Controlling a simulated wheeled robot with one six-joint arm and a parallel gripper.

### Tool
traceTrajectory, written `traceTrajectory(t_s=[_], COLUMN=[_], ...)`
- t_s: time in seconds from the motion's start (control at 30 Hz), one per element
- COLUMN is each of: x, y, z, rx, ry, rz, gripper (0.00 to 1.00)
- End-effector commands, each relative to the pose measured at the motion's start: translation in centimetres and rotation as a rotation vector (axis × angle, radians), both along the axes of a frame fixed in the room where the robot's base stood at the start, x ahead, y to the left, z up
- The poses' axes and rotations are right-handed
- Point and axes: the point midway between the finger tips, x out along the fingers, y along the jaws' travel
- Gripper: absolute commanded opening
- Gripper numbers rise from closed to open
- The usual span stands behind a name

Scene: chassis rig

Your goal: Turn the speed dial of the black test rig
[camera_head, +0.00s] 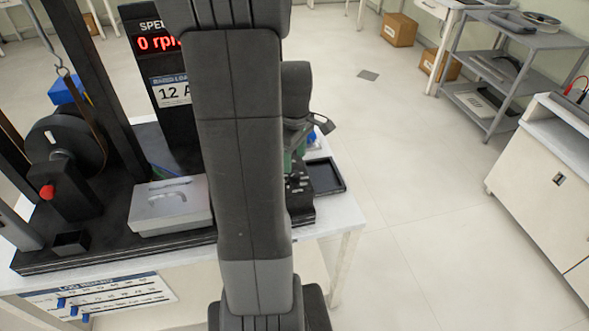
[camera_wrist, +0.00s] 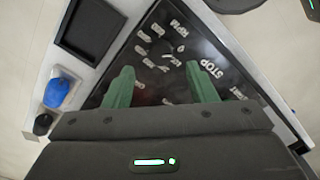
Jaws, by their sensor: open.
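The black test rig (camera_head: 115,246) stands on a white table, with a red display (camera_head: 156,43) reading 0 rpm. In the wrist view its black control panel (camera_wrist: 215,52) carries a ring of white marks (camera_wrist: 162,48) and the words RPM and STOP. The speed dial is hard to make out against the dark panel within those marks. My gripper (camera_wrist: 161,78) is open and empty, its two green fingers apart over the panel, near the ring. In the head view my arm covers most of the panel, and little of the gripper (camera_head: 298,158) shows.
A grey lidded box (camera_head: 170,206) sits on the rig left of my arm. A black tray (camera_wrist: 92,32) and a blue object (camera_wrist: 60,90) lie beside the panel. A wheel (camera_head: 66,147) and upright posts stand at left. Open floor (camera_head: 440,230) lies to the right.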

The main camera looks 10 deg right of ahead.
Motion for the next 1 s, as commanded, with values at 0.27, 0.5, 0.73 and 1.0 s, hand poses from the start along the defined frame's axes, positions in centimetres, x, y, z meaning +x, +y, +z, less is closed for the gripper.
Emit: traceTrajectory(t_s=[0.27,0.5,0.73,1.0], x=[0.0,0.0,0.0,0.0], y=[0.0,0.0,0.0,0.0], z=[-4.3,-5.2,-5.2,-5.2], rx=[0.001,0.000,-0.001,-0.001], ry=[0.002,0.000,-0.001,-0.001], rz=[0.000,0.000,0.000,0.000], gripper=[0.52,0.52,0.46,0.07])
